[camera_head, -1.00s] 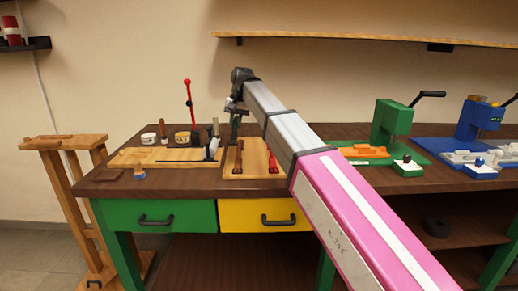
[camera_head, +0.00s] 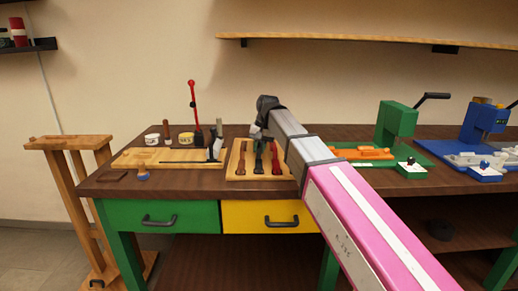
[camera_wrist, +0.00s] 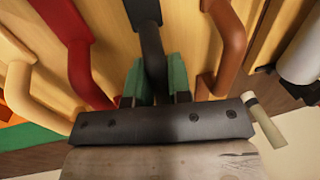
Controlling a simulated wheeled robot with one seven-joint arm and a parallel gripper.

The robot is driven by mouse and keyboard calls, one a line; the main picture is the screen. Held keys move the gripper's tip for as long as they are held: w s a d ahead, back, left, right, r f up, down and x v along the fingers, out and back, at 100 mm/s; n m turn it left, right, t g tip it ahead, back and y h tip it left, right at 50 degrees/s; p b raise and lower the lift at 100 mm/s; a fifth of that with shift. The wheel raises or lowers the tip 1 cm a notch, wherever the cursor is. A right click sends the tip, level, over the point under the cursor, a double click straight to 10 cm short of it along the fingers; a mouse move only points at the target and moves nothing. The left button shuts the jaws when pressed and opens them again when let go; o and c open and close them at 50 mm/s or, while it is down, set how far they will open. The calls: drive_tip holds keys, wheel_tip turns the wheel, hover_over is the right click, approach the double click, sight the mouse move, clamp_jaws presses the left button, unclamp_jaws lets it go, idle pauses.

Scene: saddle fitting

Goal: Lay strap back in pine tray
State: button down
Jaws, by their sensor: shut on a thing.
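My gripper (camera_wrist: 157,86) is shut on a dark grey strap (camera_wrist: 152,40), its green fingers on either side of it. In the head view the dark strap (camera_head: 259,160) hangs or lies lengthwise over the pine tray (camera_head: 235,174), between a brown strap (camera_head: 242,158) and a red strap (camera_head: 275,160). In the wrist view the red strap (camera_wrist: 84,68) is to its left and the brown strap (camera_wrist: 229,42) to its right. I cannot tell whether the dark strap's full length touches the tray floor. My gripper hides part of it.
A wooden board (camera_head: 150,158) with a red-handled lever (camera_head: 194,110) stands left of the tray. A green press (camera_head: 396,122) with orange pieces (camera_head: 362,153) is to the right, then a blue press (camera_head: 482,120). A shelf (camera_head: 350,40) runs along the wall above.

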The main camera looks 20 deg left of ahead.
drive_tip(key=c, duration=1.1)
unclamp_jaws()
drive_tip(key=shift+o, duration=0.2)
drive_tip(key=shift+r, duration=0.15)
wheel_tip(320, 180, up, 12)
drive_tip(key=d, duration=0.2)
drive_tip(key=shift+w+f, duration=0.2)
drive_tip(key=shift+w, duration=0.1)
drive_tip(key=shift+d, duration=0.1)
